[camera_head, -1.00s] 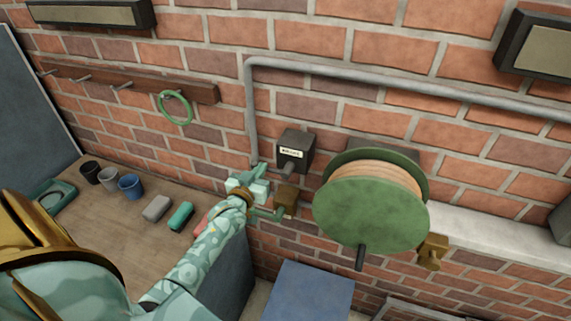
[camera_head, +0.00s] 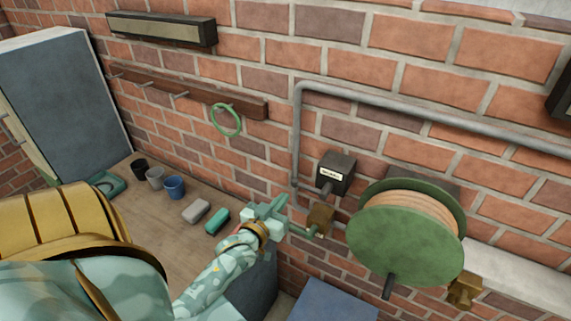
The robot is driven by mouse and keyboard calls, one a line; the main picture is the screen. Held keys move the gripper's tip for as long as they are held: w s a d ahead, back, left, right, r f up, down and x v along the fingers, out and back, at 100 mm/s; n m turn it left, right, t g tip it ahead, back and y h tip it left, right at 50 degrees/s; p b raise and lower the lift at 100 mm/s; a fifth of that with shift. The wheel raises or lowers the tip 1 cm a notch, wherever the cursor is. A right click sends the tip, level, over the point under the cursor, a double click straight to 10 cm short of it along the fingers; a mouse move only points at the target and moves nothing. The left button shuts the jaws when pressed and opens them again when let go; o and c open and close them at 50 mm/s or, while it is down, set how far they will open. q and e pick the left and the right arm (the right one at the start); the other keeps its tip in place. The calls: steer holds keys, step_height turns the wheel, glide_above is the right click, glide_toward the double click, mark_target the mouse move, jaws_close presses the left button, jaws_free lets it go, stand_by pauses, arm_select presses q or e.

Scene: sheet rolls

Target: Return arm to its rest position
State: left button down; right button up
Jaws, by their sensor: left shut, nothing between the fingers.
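My left arm (camera_head: 210,280), patterned in pale teal, reaches up from the bottom of the head view. My left gripper (camera_head: 273,213) is shut and empty at its end, in front of the brick wall beside the bench's right end. I cannot tell whether the gripper touches that piece. My right gripper is not in view.
A green reel (camera_head: 405,240) with a crank is on the wall to the right, below a grey pipe (camera_head: 420,120). A dark labelled box (camera_head: 336,171) is above the brass block. The wooden bench (camera_head: 150,235) holds cups (camera_head: 174,187) and small blocks (camera_head: 196,211). A green ring (camera_head: 226,120) hangs from the peg rail.

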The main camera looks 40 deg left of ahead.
arm_select(q)
steer(key=shift+w+a, duration=0.1)
stand_by(0.4)
steer(key=s+d+f+m+g+h+b, duration=0.1)
steer(key=s+d+f+g+b, duration=0.2)
steer(key=f, duration=0.9)
steer(key=s+d+f+m+g+h+b, duration=0.1)
steer(key=s+d+f+g+b, duration=0.3)
steer(key=f, duration=0.8)
steer(key=s+f+m+g+h+b, duration=0.1)
steer(key=s+f, duration=0.5)
steer(key=f, duration=0.6)
steer(key=s+d+f+m+g+b, duration=0.2)
steer(key=s+f+b, duration=0.6)
steer(key=s+f, duration=0.5)
steer(key=s+d+f+m+g+h+b, duration=0.1)
steer(key=s+d+f+m+g+b, duration=0.1)
steer(key=s+d+f+g+b, duration=0.3)
steer(key=s+f+b, duration=0.2)
steer(key=s+f, duration=0.2)
steer(key=f, duration=0.2)
steer(key=s+f+g+b, duration=0.1)
steer(key=s+f+b, duration=0.1)
steer(key=s+f, duration=0.2)
step_height(320, 180, down, 3)
steer(key=shift+s+d, duration=0.15)
steer(key=shift+s, duration=0.1)
